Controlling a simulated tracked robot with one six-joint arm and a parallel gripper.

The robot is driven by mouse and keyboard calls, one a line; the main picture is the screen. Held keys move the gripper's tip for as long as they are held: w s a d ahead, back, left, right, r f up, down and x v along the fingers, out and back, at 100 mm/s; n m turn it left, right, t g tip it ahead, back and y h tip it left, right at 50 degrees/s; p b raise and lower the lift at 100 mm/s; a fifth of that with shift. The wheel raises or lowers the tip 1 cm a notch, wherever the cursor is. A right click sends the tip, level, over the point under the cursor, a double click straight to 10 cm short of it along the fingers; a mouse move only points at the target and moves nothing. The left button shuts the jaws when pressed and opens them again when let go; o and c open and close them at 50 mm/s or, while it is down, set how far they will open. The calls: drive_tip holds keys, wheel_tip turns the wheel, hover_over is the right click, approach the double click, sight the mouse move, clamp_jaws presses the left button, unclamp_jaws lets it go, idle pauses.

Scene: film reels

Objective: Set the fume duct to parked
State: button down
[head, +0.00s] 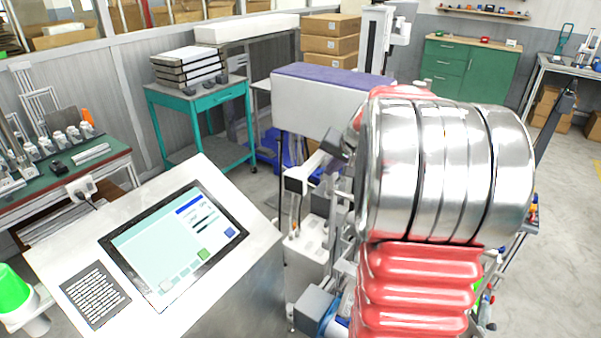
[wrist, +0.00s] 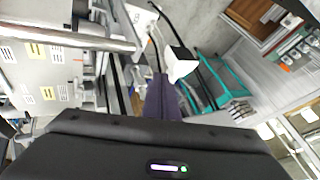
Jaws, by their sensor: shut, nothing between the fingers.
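My gripper (wrist: 165,145) shows as a dark body with a small lit bar along the bottom of the wrist view. It is shut and empty, and its fingertips are not clearly seen. I cannot tell for certain which part is the fume duct. A red ribbed hose-like body (head: 415,290) with a broad silver banded drum (head: 440,170) stands close on the right of the head view. A silver tube (wrist: 60,37) crosses the upper left of the wrist view, apart from my gripper. No handle or marked parked position can be made out.
A console with a lit screen (head: 172,245) stands at the front left. A teal trolley (head: 198,97) carries stacked flat cases. A white box with a purple top (head: 325,107) is behind the drum. A green cabinet (head: 488,72) is at the back. Bare floor (head: 565,225) shows at right.

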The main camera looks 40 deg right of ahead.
drive_tip(key=shift+d+f, duration=0.25)
drive_tip(key=shift+d, duration=0.4)
drive_tip(key=shift+w, duration=0.1)
drive_tip(key=w+f, duration=0.8)
drive_tip(key=w, duration=0.1)
drive_tip(key=shift+w+a, duration=0.15)
drive_tip(key=shift+w, duration=0.05)
idle(0.4)
